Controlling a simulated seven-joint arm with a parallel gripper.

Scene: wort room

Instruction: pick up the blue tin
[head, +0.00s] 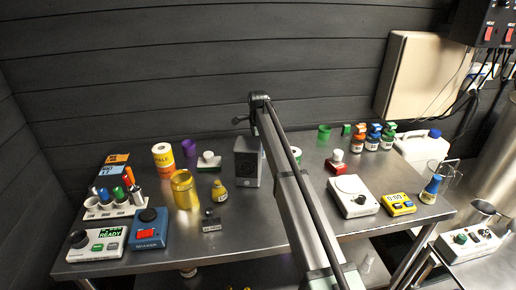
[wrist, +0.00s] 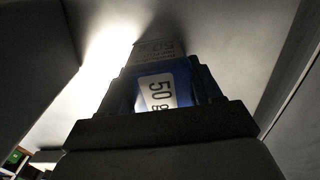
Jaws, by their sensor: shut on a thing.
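The blue tin (wrist: 183,88) shows in the wrist view, with a white label reading "50 g". My gripper (wrist: 162,72) is shut on it, one dark finger on each side. A grey patch with faint lettering shows just beyond the tin; I cannot tell whether it is a reflection. In the head view my arm reaches up over the middle of the steel table, and my gripper and the tin cannot be clearly made out there. I cannot tell whether the tin touches a surface.
A grey speaker-like box (head: 247,162) stands beside my arm on the steel table (head: 270,222). Yellow jars, a scale (head: 353,196), a yellow timer (head: 399,204) and a blue device (head: 150,228) stand around. Several small bottles stand at the back right. The front middle of the table is mostly clear.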

